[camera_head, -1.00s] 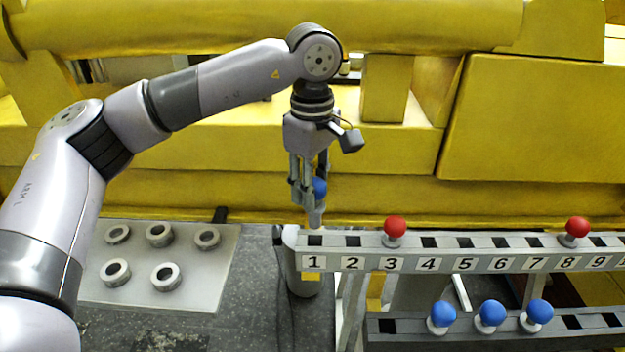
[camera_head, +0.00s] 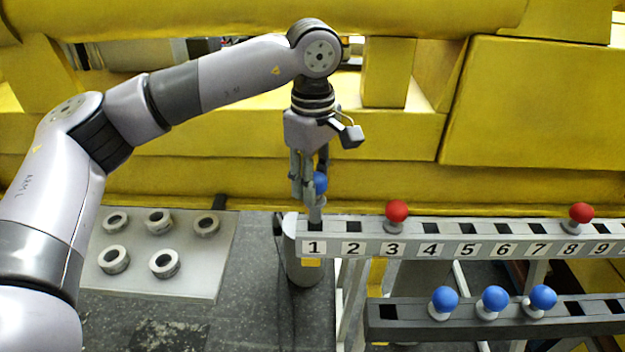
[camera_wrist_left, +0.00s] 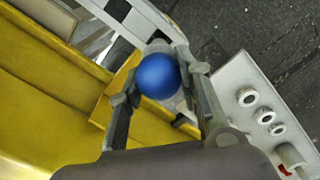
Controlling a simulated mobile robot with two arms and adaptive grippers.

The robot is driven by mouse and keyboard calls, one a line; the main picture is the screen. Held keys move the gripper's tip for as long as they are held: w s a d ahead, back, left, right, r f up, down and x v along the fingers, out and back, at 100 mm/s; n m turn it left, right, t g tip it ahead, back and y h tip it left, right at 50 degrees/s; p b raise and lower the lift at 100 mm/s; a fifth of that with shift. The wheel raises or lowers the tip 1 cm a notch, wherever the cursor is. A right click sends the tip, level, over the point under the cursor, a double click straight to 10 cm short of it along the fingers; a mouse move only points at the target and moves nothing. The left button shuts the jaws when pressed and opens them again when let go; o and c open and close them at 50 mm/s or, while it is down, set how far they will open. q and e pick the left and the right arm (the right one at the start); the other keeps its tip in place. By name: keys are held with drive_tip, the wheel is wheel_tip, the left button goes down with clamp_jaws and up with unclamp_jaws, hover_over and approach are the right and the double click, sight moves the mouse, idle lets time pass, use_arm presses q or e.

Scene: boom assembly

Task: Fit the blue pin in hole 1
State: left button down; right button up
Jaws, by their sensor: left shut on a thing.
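My left gripper (camera_head: 313,185) is shut on a blue pin (camera_head: 320,183), pointing down above the left end of the numbered rail (camera_head: 450,250). The pin's grey shank reaches down to hole 1 (camera_head: 315,226); its lower tip overlaps the hole in the head view, and I cannot tell how deep it is. In the left wrist view the pin's blue ball (camera_wrist_left: 158,76) sits between the two fingers, hiding its shank and the hole. My right gripper is in neither view.
Red pins stand at hole 3 (camera_head: 396,212) and hole 8 (camera_head: 580,214). A lower rail (camera_head: 400,325) holds three blue pins (camera_head: 492,299). A pale plate (camera_head: 205,265) with several grey rings lies at left. Yellow machinery (camera_head: 230,160) stands behind.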

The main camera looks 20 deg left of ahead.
use_arm(q)
drive_tip(key=shift+f, duration=0.1)
idle(0.3)
drive_tip(key=shift+f+b, duration=2.3)
drive_tip(key=shift+f, duration=0.5)
drive_tip(key=c, duration=1.1)
unclamp_jaws()
wheel_tip(320, 180, up, 12)
drive_tip(key=shift+r, duration=0.1)
